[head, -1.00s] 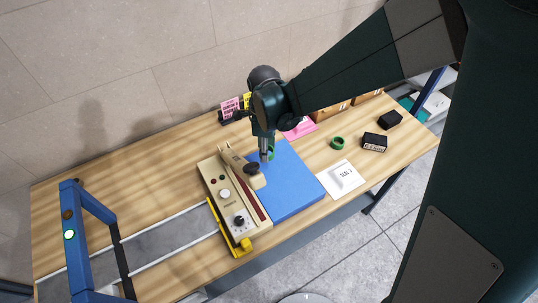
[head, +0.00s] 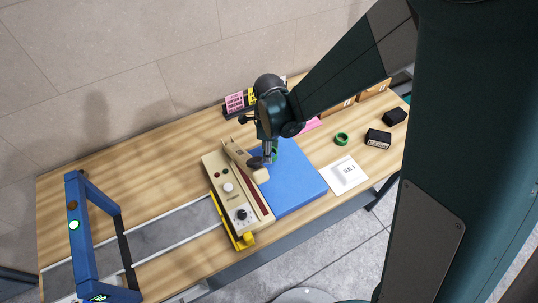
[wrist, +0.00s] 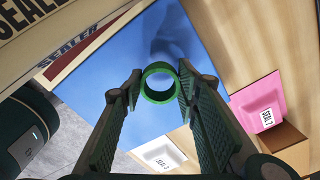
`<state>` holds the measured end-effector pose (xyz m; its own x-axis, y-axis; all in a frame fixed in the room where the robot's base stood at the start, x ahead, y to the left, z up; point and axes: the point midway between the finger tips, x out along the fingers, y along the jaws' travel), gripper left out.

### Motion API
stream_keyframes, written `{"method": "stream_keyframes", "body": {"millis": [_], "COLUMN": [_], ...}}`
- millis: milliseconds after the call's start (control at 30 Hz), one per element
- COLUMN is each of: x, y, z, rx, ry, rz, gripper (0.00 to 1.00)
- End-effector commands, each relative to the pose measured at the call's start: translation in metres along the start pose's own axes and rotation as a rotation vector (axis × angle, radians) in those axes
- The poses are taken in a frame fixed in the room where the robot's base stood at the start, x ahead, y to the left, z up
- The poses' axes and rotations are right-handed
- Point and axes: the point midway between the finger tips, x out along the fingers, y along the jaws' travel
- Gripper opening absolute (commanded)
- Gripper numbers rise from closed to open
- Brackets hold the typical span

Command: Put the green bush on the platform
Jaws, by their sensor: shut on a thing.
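The green bush is a short green ring (wrist: 158,82), held between the fingertips in the wrist view. My gripper (wrist: 158,88) is shut on its sides. In the head view my gripper (head: 271,157) points down over the blue platform (head: 298,188), close to its back left part, and a bit of green ring shows at its tip. The platform also fills the middle of the wrist view (wrist: 125,70). I cannot tell whether the ring touches the platform or hangs just above it. A second green ring (head: 341,139) lies on the table to the right.
A beige sealer (head: 237,187) stands along the platform's left side, its arm and knob close to my gripper. A blue frame (head: 88,237) spans the grey conveyor (head: 170,240) at left.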

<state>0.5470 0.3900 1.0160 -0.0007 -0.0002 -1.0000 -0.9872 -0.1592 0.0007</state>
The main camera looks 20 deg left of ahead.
Motion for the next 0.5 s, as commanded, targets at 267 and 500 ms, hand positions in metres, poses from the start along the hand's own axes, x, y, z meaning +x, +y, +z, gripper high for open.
{"method": "stream_keyframes", "body": {"millis": [267, 500], "x": [0.023, 0.028], "y": [0.000, 0.000], "z": [0.000, 0.000], "rx": [0.000, 0.000], "ry": [0.000, 0.000], "rz": [0.000, 0.000], "gripper": [0.23, 0.23]}}
